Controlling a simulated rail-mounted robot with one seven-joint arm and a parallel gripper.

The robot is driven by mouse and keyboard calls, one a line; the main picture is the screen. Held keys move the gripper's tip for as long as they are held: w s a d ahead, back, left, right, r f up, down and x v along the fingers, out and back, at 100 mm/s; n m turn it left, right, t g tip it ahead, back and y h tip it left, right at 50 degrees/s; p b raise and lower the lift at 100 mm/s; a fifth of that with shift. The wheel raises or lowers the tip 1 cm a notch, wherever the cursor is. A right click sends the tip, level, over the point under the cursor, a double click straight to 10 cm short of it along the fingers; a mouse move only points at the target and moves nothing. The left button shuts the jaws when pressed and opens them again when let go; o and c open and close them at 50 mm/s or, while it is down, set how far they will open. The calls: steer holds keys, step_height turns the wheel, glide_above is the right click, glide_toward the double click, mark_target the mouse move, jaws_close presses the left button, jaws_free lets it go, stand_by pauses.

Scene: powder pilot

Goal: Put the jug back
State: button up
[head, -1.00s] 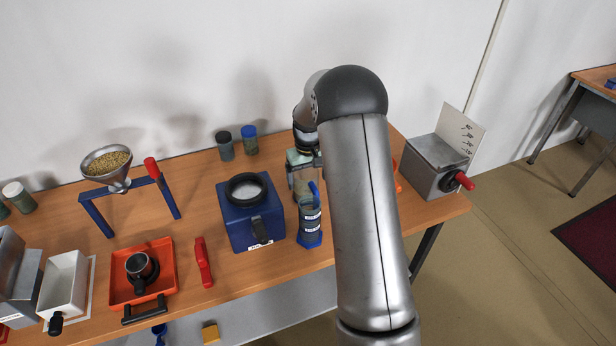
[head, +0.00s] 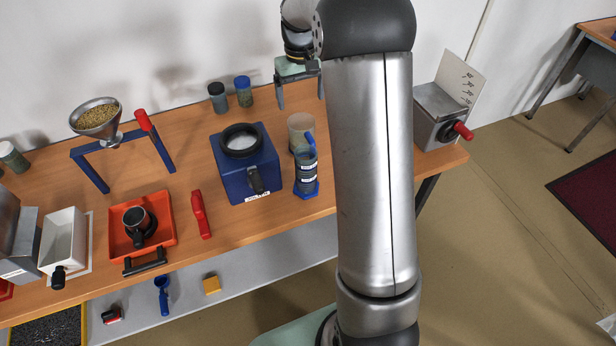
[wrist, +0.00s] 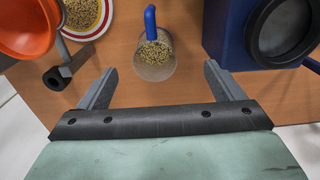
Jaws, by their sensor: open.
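The jug (head: 301,130) is a clear, beige-tinted cup with a blue handle. It stands on the wooden bench just right of the blue box and behind the blue-based cylinder. In the wrist view the jug (wrist: 153,62) is seen from above, upright, with grain inside and its blue handle toward the top of the picture. My gripper (head: 300,97) is open and empty, raised above and behind the jug. In the wrist view its fingers (wrist: 158,88) are spread wide, with the jug beyond them and apart from them. My arm hides part of the bench to the right.
The blue box (head: 248,175) with a round black opening and the labelled cylinder (head: 307,172) crowd the jug. Two lidded jars (head: 230,95) stand behind. A grain funnel (head: 97,118) and an orange tray (head: 165,207) are left; a grey box (head: 437,115) with a red handle is right.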

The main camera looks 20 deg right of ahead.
steer(key=s+a+r, duration=0.2)
steer(key=s+a, duration=0.2)
steer(key=s, duration=0.4)
steer(key=s+a+r, duration=0.2)
steer(key=s+a, duration=0.2)
steer(key=s, duration=0.3)
steer(key=s+a+f, duration=0.2)
steer(key=s, duration=0.6)
steer(key=s+a+f, duration=0.2)
steer(key=s, duration=0.7)
steer(key=shift+s+f, duration=0.15)
steer(key=shift+f, duration=0.15)
